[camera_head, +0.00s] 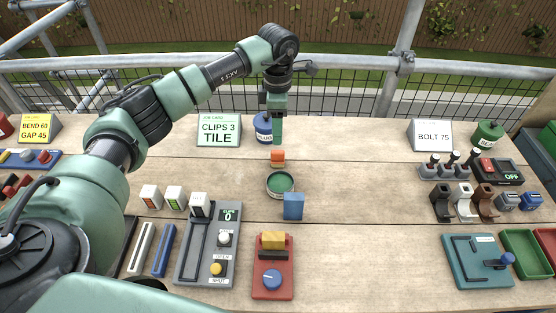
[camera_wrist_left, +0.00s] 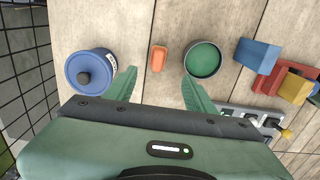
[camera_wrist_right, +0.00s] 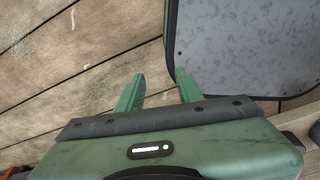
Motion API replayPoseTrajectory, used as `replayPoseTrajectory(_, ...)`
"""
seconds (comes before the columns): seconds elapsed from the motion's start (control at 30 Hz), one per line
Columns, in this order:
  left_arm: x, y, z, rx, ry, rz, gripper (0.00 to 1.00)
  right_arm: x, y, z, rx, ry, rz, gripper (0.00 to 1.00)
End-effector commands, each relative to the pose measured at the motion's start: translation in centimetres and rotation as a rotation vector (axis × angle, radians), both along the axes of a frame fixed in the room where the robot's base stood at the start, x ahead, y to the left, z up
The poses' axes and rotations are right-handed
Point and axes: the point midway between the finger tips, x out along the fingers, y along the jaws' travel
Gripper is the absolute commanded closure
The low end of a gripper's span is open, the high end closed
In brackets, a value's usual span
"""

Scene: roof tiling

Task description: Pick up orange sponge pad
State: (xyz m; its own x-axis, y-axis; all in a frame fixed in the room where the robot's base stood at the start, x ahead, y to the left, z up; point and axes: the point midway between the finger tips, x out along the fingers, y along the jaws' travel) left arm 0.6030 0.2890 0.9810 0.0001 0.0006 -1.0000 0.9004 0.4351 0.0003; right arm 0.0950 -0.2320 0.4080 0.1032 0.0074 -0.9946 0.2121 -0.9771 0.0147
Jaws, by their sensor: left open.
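The orange sponge pad (camera_head: 278,156) is a small block lying on the wooden bench, just behind a round green dish (camera_head: 280,183). It also shows in the left wrist view (camera_wrist_left: 159,58), ahead of and roughly between the fingertips. My left gripper (camera_head: 277,132) points down above the bench, near the pad. In the left wrist view its two fingers (camera_wrist_left: 160,85) are wide apart with nothing between them. My right gripper (camera_wrist_right: 158,84) shows only in its wrist view, its fingers apart and empty, above wooden boards and beside a dark-edged grey panel.
A blue lidded pot (camera_head: 263,128) stands close left of the left gripper, by the CLIPS 3 TILE sign (camera_head: 219,130). A blue block (camera_head: 293,206) stands in front of the dish. A red device (camera_head: 273,285) and a grey dispenser (camera_head: 193,265) are nearer.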

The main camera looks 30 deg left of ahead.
Motion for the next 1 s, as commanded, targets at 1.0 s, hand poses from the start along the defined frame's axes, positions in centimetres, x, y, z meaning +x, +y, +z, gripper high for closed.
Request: replayPoseTrajectory(1.0,0.2,-0.1,-11.9,-0.001,0.002,0.0,0.45,-0.7,-0.4,-2.1,-0.004,0.01,0.001,0.64)
